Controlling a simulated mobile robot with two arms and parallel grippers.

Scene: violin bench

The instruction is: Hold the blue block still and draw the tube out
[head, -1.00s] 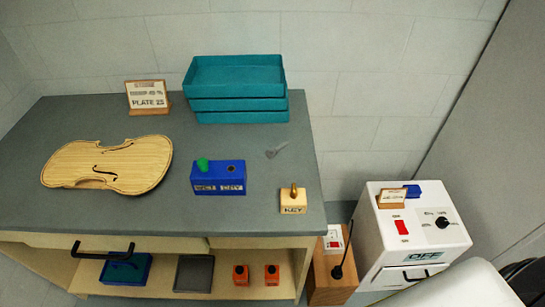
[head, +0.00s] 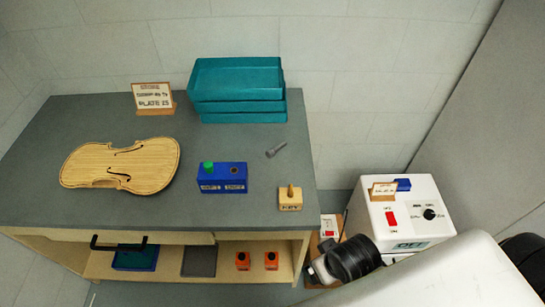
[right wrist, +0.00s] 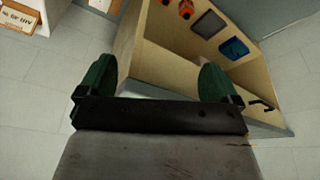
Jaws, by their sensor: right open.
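The blue block (head: 222,186) stands on the grey bench top, with pale labels on its front. A green-topped piece (head: 208,167), which may be the tube, stands upright at the left of the block's top. A dark round hole shows at the right of its top. My right gripper (right wrist: 158,75) shows in the right wrist view, its two green fingers wide apart with nothing between them. It is over the floor in front of the bench's open shelf, away from the block. My left gripper is in neither view.
A grey pin-like piece (head: 276,150) and a wooden KEY block (head: 290,202) lie right of the blue block. A violin plate (head: 120,165) lies left. Stacked teal trays (head: 238,78) stand behind. A white machine (head: 405,215) stands right of the bench.

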